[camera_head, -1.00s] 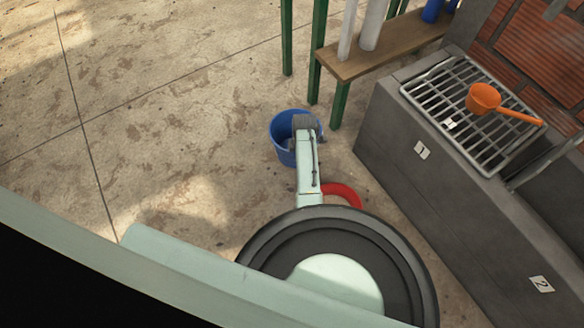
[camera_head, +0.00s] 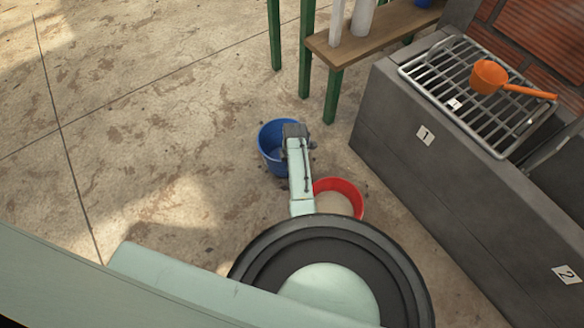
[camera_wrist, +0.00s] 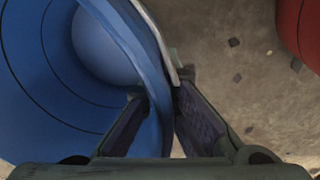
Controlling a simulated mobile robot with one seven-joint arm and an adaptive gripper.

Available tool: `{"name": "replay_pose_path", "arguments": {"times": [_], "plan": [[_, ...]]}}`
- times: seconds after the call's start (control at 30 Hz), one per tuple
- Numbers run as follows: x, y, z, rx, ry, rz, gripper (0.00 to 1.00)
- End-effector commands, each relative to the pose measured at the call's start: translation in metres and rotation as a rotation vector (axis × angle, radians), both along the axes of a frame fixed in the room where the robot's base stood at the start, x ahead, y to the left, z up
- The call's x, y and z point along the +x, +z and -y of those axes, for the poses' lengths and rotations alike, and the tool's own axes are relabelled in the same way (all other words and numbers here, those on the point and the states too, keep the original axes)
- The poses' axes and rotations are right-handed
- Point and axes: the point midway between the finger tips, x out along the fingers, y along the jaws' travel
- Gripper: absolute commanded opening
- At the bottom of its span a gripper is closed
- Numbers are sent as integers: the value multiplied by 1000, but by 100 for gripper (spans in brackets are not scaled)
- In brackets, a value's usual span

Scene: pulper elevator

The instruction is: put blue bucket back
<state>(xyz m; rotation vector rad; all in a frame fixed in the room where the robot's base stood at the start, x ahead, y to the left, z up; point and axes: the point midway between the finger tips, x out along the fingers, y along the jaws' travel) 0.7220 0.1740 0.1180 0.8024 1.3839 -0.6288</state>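The blue bucket (camera_head: 270,148) is at the middle of the head view, beside the bench's near legs. Whether its base touches the floor is hidden. My gripper (camera_head: 296,132) is at the bucket's right rim. In the wrist view the bucket (camera_wrist: 35,95) fills the left side, and its wall passes between the two fingers of my gripper (camera_wrist: 163,98). One finger is inside the bucket and one outside, both close against the wall, so the gripper looks shut on it.
A red bucket (camera_head: 352,189) with pale contents stands right of my arm; its edge shows in the wrist view (camera_wrist: 303,30). A bench with green legs (camera_head: 333,95) is behind. A grey block (camera_head: 440,165) with a metal rack and orange scoop (camera_head: 490,77) stands right. Floor at left is clear.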

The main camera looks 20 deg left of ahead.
Motion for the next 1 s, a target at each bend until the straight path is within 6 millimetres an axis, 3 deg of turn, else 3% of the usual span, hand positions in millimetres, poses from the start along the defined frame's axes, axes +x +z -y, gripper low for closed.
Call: {"name": "replay_pose_path", "arguments": {"times": [0.37,0.73,1.0], "plan": [[1,-5,0,1,0,3,0],[0,-4,0,1,0,1,25],[0,-4,0,1,0,1,25]]}}
